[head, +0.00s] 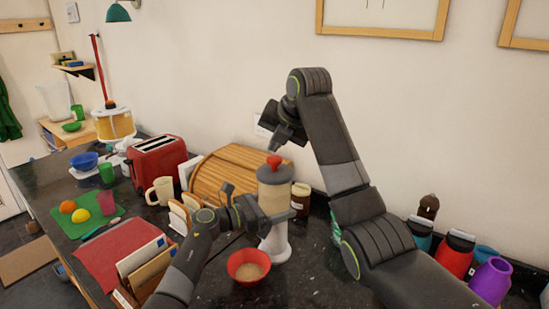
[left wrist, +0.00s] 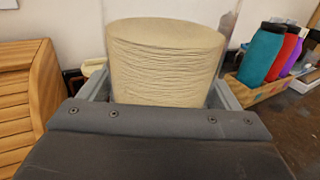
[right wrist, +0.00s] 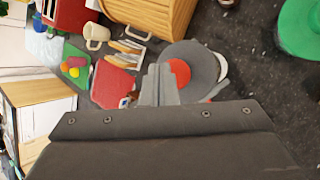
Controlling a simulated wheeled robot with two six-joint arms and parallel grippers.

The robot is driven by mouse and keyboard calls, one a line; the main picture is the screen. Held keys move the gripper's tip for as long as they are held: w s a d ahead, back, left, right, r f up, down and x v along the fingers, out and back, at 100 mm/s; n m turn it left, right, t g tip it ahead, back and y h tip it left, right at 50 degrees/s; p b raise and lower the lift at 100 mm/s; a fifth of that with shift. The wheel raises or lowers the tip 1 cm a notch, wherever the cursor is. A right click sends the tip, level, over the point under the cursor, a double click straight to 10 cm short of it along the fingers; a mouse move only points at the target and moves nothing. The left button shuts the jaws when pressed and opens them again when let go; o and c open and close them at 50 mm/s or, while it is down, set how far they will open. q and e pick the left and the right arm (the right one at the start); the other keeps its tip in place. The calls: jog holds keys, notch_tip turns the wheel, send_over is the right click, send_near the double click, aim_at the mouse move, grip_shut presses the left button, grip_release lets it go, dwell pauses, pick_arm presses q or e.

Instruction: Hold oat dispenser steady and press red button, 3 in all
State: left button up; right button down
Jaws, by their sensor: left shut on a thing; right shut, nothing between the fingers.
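The oat dispenser (head: 275,192) stands upright on the dark counter, a clear body of oats on a white stand, with a red button (head: 274,161) on its grey lid. My left gripper (head: 268,214) is shut around the lower part of its body. In the left wrist view the oat-filled body (left wrist: 165,65) sits between the two fingers. My right gripper (head: 274,146) is shut and empty, pointing down just above the button. In the right wrist view its fingertips (right wrist: 158,75) are beside the button (right wrist: 180,72); contact cannot be told. A red bowl (head: 248,272) holding some oats is below the dispenser.
A wooden bread box (head: 235,172) and a jar (head: 301,198) stand behind the dispenser. A red toaster (head: 158,160), a cream mug (head: 160,191) and bread slices are to the left. Several coloured bottles (head: 455,254) stand at the right.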

aim_at(276, 158)
jog(key=shift+f, duration=0.3)
jog(key=shift+f, duration=1.15)
dwell(1.0)
jog(key=shift+r, duration=1.5)
jog(key=shift+r, duration=2.55)
jog(key=r, duration=0.2)
jog(key=r+t+y, duration=0.1)
jog(key=shift+s+d+r+t, duration=0.15)
jog(key=shift+s+r+t, duration=0.05)
jog(key=shift+r+t, duration=0.15)
